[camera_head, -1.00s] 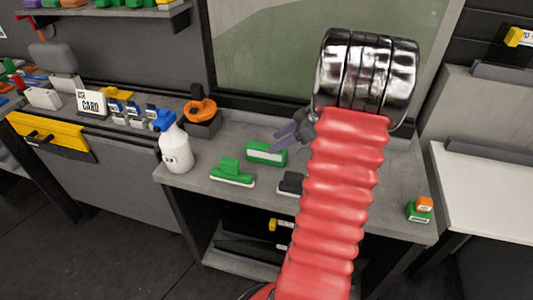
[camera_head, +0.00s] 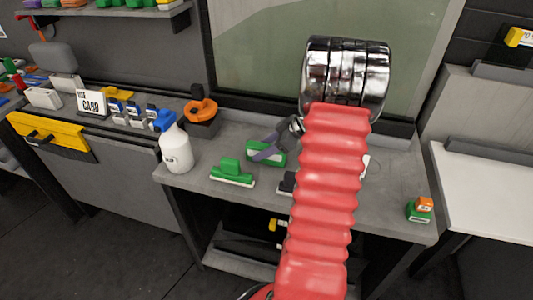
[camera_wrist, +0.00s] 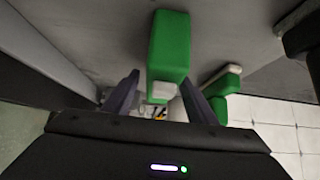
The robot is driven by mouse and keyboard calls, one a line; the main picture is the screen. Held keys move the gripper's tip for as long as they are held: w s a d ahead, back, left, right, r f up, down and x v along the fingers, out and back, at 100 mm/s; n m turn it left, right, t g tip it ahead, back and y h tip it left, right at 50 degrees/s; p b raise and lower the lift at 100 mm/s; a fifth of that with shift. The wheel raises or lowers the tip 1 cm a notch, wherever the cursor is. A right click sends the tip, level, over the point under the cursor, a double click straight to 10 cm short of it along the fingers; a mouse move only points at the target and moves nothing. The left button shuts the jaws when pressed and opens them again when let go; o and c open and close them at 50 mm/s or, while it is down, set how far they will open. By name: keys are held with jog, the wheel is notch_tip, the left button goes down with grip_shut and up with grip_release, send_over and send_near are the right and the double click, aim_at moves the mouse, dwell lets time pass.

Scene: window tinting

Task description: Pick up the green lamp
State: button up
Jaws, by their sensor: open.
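A green block-shaped thing with a pale face, which looks like the green lamp (camera_head: 280,156), rests on the grey workbench. My gripper (camera_head: 261,150) is right at it in the head view, its dark purple-grey fingers overlapping and partly hiding it. In the wrist view the green lamp (camera_wrist: 169,42) is large, with its white end reaching between the fingertips of my gripper (camera_wrist: 160,86). The fingers are apart, one on each side of that end. I cannot tell whether either touches it.
A green and white brush-like tool (camera_head: 232,173) lies just left of the lamp. A dark block (camera_head: 286,183) is in front, partly behind my arm. A white spray bottle (camera_head: 176,150) stands at the bench's left edge. A green and orange item (camera_head: 419,211) sits at the right.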

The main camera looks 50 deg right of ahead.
jog(key=shift+x, duration=1.5)
jog(key=shift+c, duration=0.3)
grip_shut()
